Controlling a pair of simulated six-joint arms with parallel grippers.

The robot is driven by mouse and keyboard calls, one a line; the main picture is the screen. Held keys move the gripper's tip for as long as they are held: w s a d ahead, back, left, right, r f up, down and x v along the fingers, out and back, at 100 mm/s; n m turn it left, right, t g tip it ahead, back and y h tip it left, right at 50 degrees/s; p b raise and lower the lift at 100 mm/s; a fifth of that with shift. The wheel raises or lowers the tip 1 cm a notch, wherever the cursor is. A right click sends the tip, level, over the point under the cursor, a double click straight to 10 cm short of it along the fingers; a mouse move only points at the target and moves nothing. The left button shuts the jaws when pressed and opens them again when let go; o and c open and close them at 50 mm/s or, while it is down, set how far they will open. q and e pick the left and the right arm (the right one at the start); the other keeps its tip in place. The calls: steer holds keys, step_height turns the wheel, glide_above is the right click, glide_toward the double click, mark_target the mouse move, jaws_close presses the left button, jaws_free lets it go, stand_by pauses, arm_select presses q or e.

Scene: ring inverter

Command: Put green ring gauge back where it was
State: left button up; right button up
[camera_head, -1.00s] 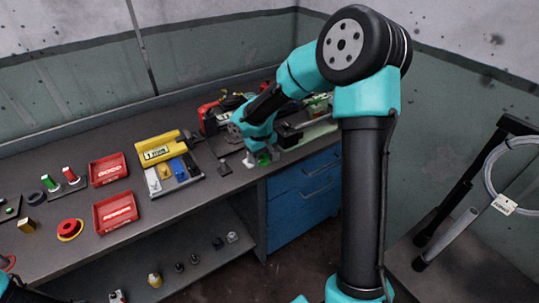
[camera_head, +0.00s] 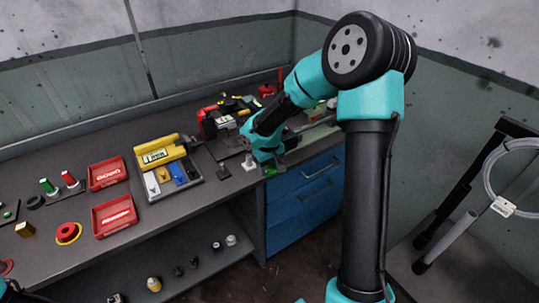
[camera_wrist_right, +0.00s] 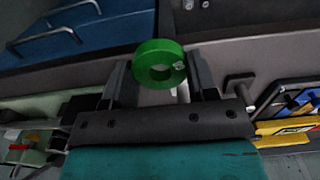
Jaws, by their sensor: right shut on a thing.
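The green ring gauge (camera_wrist_right: 159,64) is a thick green ring with a round hole. In the right wrist view it sits between the two fingers of my right gripper (camera_wrist_right: 160,75), which is shut on it. My left gripper is not in view.
A tool tray (camera_head: 172,168) with a yellow block lies left of the gripper. Two red bins (camera_head: 114,214) (camera_head: 107,171) stand farther left. A dark small block (camera_head: 223,171) lies between tray and stand. Blue drawers (camera_head: 305,190) are below the bench edge.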

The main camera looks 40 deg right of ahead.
steer(key=w+d, duration=0.2)
steer(key=w, duration=0.1)
steer(key=w+d, duration=0.2)
steer(key=w, duration=0.1)
steer(key=w+d+f, duration=0.1)
steer(key=w+d, duration=0.2)
steer(key=shift+w, duration=0.1)
steer(key=shift+w+d+f, duration=0.1)
steer(key=shift+w+d, duration=0.1)
steer(key=shift+w, duration=0.05)
steer(key=shift+f, duration=1.75)
steer(key=shift+f, duration=0.1)
steer(key=o, duration=1)
step_height(320, 180, up, 12)
steer(key=shift+r, duration=0.15)
